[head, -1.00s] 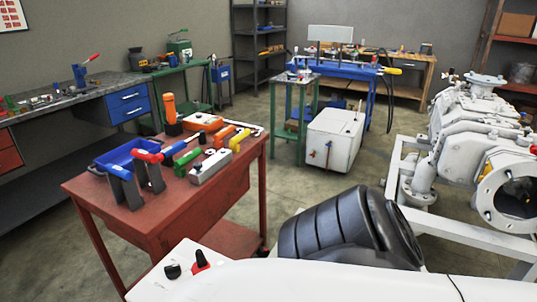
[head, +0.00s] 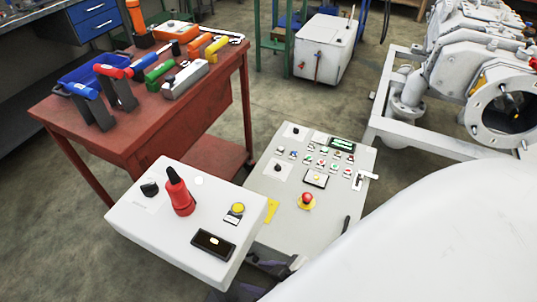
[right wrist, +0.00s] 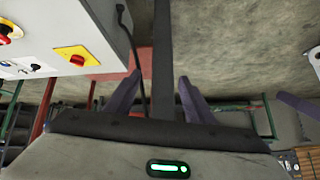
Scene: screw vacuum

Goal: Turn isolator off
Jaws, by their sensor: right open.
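The isolator (right wrist: 77,57) looks like a red knob on a yellow plate, on the side of a pale control cabinet (right wrist: 100,20) at upper left in the right wrist view. In the head view a yellow patch (head: 271,210) shows at the left edge of the sloped control panel (head: 285,215); I cannot tell its knob there. My right gripper (right wrist: 160,78) is open and empty, its two dark fingers apart, with the isolator beyond and left of them. In the head view it shows partly (head: 272,268), low beside the panel, mostly hidden by the white box. My left gripper is out of view.
A white box (head: 160,222) with a red-and-black knob stands in front of the panel. The panel has a red emergency stop (head: 307,199). A red table (head: 150,127) with tools stands left. White pump machinery (head: 455,85) stands right. Floor between is clear.

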